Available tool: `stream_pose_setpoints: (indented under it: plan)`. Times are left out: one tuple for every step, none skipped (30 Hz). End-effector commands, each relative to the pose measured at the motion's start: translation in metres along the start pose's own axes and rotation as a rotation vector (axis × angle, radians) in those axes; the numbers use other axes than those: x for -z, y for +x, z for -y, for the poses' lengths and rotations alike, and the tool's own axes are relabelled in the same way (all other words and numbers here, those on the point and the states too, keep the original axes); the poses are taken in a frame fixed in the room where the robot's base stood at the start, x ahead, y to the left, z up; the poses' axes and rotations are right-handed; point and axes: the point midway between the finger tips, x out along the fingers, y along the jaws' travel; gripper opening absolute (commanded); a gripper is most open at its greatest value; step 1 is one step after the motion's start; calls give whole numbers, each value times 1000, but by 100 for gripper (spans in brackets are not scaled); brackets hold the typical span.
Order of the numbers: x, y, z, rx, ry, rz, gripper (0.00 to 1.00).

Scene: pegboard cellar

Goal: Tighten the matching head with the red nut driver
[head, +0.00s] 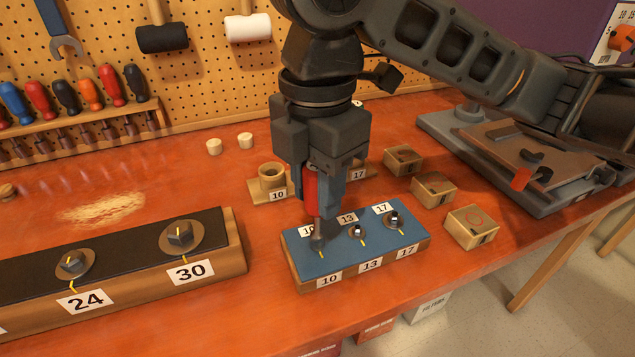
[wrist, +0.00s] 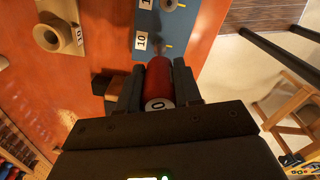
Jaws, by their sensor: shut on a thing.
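My gripper (head: 326,190) is shut on the red handle of the nut driver (head: 311,187), which points down, close to upright. The handle also shows in the wrist view (wrist: 158,80), its end cap marked with a 0 and perhaps another digit. The blue-topped block (head: 372,243) carries heads labelled 10, 13 and 17. The driver's socket end is at the 10 position at the block's left and hides that head; I cannot tell if it is fully seated. The 13 head (head: 357,231) and 17 head (head: 394,219) are uncovered, each beside a yellow mark.
A wooden holder marked 10 (head: 270,184) stands empty behind the block; one marked 17 (head: 358,174) is partly hidden by my gripper. Small wooden blocks (head: 471,228) stand right. A long block with 24 and 30 bolts (head: 115,258) lies left. A grey vise-like device (head: 530,160) is far right.

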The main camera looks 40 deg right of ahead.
Motion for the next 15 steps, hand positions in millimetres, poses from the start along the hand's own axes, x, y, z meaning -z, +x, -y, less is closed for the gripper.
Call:
stream_pose_setpoints:
  plan:
    - [1, -1, 1, 5, -2, 0, 0]
    - [1, -2, 1, 4, -2, 0, 0]
    - [1, -5, 1, 4, -2, 0, 0]
    - [0, -7, 1, 4, -2, 0, 0]
    - [0, -9, 1, 3, -2, 0, 0]
    - [0, -11, 1, 3, -2, 0, 0]
    - [0, -13, 1, 3, -2, 0, 0]
    - [0, -15, 0, 2, -2, 0, 0]
    - [0, -17, 0, 2, -2, 0, 0]
    - [0, -19, 0, 2, -2, 0, 0]
    - [0, -21, 0, 1, -1, 0, 0]
    - [0, -23, 0, 1, -1, 0, 0]
    - [0, -25, 0, 1, -1, 0, 0]
    - [0, -26, 0, 1, -1, 0, 0]
    - [0, -29, 0, 1, -1, 0, 0]
